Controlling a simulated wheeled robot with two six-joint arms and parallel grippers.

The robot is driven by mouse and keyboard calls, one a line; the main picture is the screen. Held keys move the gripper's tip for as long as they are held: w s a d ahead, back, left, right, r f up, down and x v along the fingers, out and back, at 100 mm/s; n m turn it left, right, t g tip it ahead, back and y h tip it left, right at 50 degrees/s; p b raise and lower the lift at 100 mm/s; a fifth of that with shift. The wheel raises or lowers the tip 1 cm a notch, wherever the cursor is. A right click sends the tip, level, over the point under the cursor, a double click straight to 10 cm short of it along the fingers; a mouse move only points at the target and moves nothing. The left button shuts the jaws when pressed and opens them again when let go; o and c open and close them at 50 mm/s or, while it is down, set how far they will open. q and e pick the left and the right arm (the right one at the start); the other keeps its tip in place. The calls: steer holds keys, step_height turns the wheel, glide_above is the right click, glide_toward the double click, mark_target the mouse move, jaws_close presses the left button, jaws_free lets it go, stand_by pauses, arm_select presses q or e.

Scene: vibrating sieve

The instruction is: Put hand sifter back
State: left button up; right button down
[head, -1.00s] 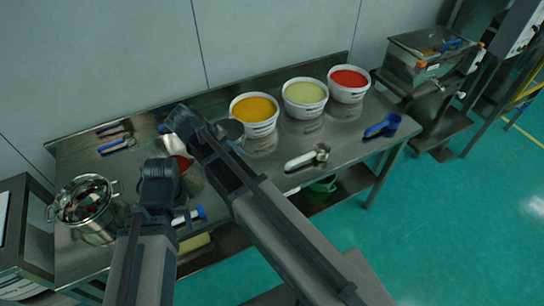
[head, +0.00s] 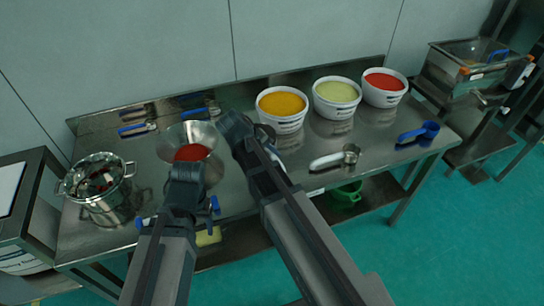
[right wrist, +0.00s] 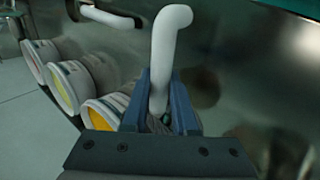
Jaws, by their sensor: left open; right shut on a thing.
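My right gripper (head: 238,132) is over the middle of the steel table. In the right wrist view its blue fingers are shut on a white bent handle (right wrist: 165,65), apparently the hand sifter's. The handle stands up between the fingers; the rest of the held tool is hidden or cannot be made out. My left gripper (head: 186,172) is open and empty, in front of a wide steel bowl (head: 205,134) with red contents. I cannot tell whether it touches the bowl.
Tubs of yellow (head: 281,117), pale green (head: 336,98) and red (head: 384,88) stand along the back. A white-handled scoop (head: 335,159) and a blue scoop (head: 418,132) lie right. A steel pot (head: 98,190) stands left. Blue-handled tools (head: 138,128) lie at the back left.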

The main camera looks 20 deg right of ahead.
steer(key=shift+f+b, duration=2.75)
steer(key=shift+f, duration=0.2)
steer(key=shift+f+b, duration=0.3)
steer(key=shift+c, duration=0.7)
jaws_free()
steer(key=shift+r, duration=0.1)
steer(key=shift+r+p, duration=3.5)
steer(key=shift+p, duration=0.1)
steer(key=s+a+f+n+y, duration=0.1)
steer(key=s+a+y, duration=0.1)
steer(key=s+a, duration=0.5)
steer(key=s+a+f+g+y, duration=0.1)
steer(key=s+a+f+y, duration=0.1)
steer(key=s+a, duration=0.6)
steer(key=shift+s+f+n+y, duration=0.3)
steer(key=shift+s+n+y, duration=0.1)
steer(key=shift+s+y, duration=0.25)
